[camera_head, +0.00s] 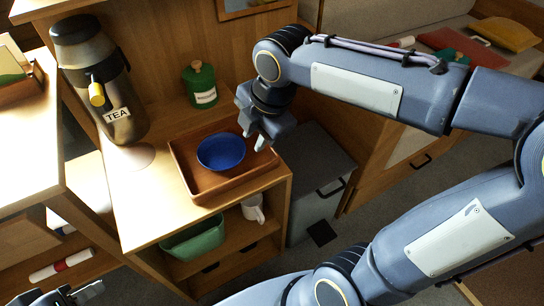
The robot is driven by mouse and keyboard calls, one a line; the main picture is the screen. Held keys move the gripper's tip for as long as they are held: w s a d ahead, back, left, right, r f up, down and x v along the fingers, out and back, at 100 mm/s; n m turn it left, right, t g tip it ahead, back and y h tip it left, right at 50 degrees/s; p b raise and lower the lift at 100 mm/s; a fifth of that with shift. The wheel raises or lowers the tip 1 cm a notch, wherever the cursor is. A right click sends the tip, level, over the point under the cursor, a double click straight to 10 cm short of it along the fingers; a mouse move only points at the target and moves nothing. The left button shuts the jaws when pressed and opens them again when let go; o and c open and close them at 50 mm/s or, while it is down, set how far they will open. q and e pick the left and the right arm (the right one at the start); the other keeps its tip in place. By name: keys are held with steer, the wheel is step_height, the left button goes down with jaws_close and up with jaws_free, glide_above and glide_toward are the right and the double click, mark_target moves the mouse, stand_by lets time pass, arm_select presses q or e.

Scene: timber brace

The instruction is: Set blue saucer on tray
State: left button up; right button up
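The blue saucer (221,151), a deep round dish, rests inside the brown rectangular tray (205,194) on the wooden counter. My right gripper (255,134) is over the tray's back right part, just right of the saucer, pointing down. Its fingers are apart with nothing visible between them, and a gap shows between them and the saucer. My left gripper (72,296) is at the bottom left edge, cut off by the frame, so its opening is unclear.
A green canister (199,85) stands behind. A green bin (195,240) and a white mug (253,208) are on the shelf below. The counter's front left is clear.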

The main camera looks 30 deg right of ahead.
steer(key=s+d+f+m+t+y, duration=0.1)
steer(key=s+f+m, duration=0.2)
steer(key=s+m, duration=0.3)
steer(key=s+d+f+m+t+y, duration=0.1)
steer(key=s+m, duration=0.6)
steer(key=m, duration=0.9)
step_height(320, 180, down, 2)
steer(key=shift+s+d, duration=0.3)
steer(key=shift+d, duration=0.15)
